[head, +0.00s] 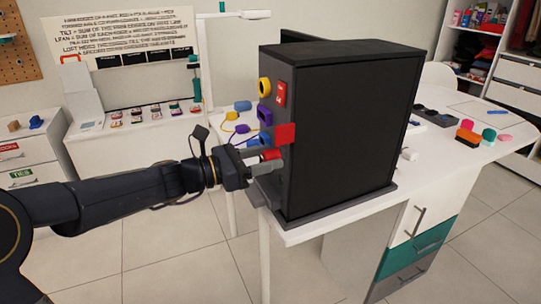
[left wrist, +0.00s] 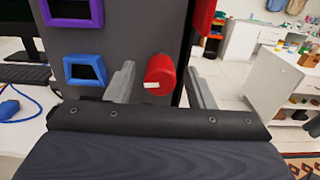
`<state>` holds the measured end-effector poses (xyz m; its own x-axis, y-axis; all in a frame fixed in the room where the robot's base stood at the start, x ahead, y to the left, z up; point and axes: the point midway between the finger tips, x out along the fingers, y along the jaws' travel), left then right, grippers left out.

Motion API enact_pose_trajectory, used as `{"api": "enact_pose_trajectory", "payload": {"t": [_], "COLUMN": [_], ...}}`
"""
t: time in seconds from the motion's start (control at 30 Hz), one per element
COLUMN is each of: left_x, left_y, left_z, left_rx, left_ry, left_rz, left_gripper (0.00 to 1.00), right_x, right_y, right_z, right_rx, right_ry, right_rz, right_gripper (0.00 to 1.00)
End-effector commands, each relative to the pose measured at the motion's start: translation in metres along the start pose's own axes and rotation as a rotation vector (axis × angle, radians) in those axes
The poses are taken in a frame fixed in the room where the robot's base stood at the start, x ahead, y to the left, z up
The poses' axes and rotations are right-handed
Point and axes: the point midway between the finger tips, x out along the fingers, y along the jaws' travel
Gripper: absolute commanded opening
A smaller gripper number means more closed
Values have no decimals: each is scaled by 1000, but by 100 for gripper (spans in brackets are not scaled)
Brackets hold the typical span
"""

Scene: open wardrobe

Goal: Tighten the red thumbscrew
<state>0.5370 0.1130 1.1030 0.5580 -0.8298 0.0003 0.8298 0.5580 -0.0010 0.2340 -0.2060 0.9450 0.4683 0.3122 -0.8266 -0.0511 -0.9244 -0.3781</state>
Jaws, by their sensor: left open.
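The red thumbscrew (left wrist: 160,72) sticks out from the dark panel of a black case (head: 352,120). It is a short red cylinder with a small white mark on its side. In the head view the thumbscrew (head: 270,155) is partly hidden by my left gripper (head: 266,160). In the left wrist view my left gripper (left wrist: 160,85) is open, with one finger on each side of the thumbscrew. A gap shows on both sides, and I see no finger touching it. My right gripper is not in view.
Yellow, purple (left wrist: 75,12) and blue (left wrist: 85,70) square or round ports and a red block (head: 285,134) sit near the thumbscrew on the panel. The case stands on a white table (head: 320,228) near its front edge. Colored plugs with cables (head: 240,130) lie left of it.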

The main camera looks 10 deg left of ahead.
Motion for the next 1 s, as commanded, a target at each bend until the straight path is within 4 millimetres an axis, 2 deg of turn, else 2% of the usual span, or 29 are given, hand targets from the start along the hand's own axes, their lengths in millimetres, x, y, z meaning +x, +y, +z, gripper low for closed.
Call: {"api": "enact_pose_trajectory", "payload": {"t": [0.13, 0.17, 0.5, 1.0], "left_x": [0, 0, 0, 0], "left_y": [0, 0, 0, 0], "left_z": [0, 0, 0, -2], "left_rx": [0, 0, 1, 156], "left_ry": [0, 0, 0, -2], "left_rz": [0, 0, 0, -1], "left_gripper": [49, 46, 2, 2], "right_x": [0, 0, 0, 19], "right_y": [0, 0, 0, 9], "right_z": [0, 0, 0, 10], "right_rx": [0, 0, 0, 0], "right_ry": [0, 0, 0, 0], "right_rz": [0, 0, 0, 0], "right_gripper": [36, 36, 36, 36]}}
